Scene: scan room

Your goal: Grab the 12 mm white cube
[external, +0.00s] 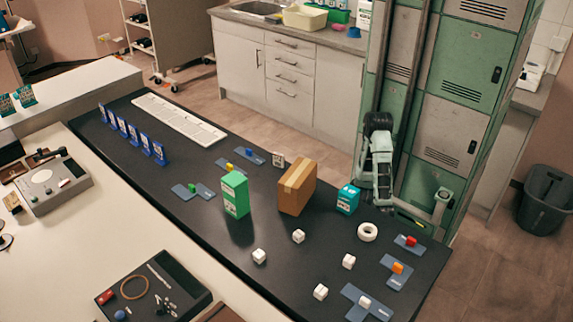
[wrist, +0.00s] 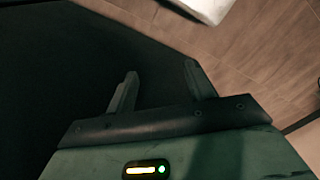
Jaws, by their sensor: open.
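A small white cube (external: 365,301) sits on a blue holder (external: 355,308) near the front right of the black table in the external view. Its size marking is not readable. Several larger white blocks stand apart to its left and behind, one of them here (external: 320,292). My gripper (wrist: 160,78) is open and empty in the wrist view, with its two fingers apart over dark table surface and floor. No cube shows between or near the fingers. In the external view my arm stands at the table's right edge, behind the small white cube, and its fingers are hard to make out.
An orange cube (external: 397,268) and a red cube (external: 411,240) sit on blue holders near the right edge. A white ring (external: 368,232), teal box (external: 348,199), cardboard box (external: 297,187) and green box (external: 235,194) stand farther back. The table's front middle has free room.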

